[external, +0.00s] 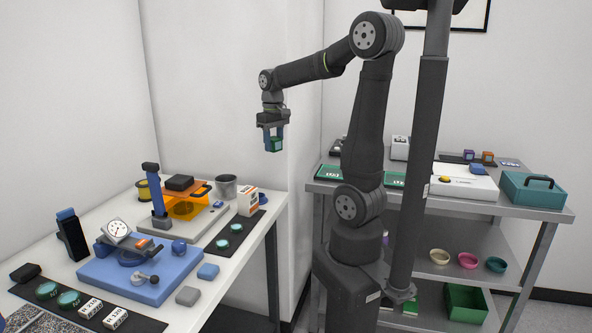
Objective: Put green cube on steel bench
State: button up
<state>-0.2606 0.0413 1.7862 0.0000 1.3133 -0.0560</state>
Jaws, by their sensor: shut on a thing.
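My gripper (273,138) is shut on a small green cube (274,145). It holds the cube in the air, fingers pointing down, in front of the white wall corner. The cube is above and to the right of the white table, and left of the steel bench (470,205). The steel bench stands at the right, behind my arm, with a grey top and lower shelves. My arm hides part of its top.
The bench top holds green boards (331,172), a white device (465,187), a teal case (533,189), and small purple and orange cubes. Bowls sit on its shelf. The white table (118,192) at left carries a blue gauge base (140,272) and an orange-shielded instrument (187,205).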

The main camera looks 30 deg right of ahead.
jog(key=w+d+m, duration=0.2)
jog(key=d+m, duration=0.2)
jog(key=d, duration=1.7)
jog(key=s+d+m, duration=0.2)
jog(key=s+d, duration=0.1)
jog(key=d, duration=0.6)
jog(key=s+d+m, duration=0.1)
jog(key=s+d, duration=0.2)
jog(key=d, duration=0.6)
jog(key=s+d+f+m, duration=0.1)
jog(key=s+d+m, duration=0.2)
jog(key=s+d, duration=1)
jog(key=s+d+m, duration=0.3)
jog(key=s+d, duration=0.6)
jog(key=s, duration=0.8)
send_over(445, 172)
jog(key=f, duration=0.6)
jog(key=shift+w+d+f, duration=0.1)
jog(key=shift+d+f, duration=0.2)
jog(key=shift+f, duration=2.1)
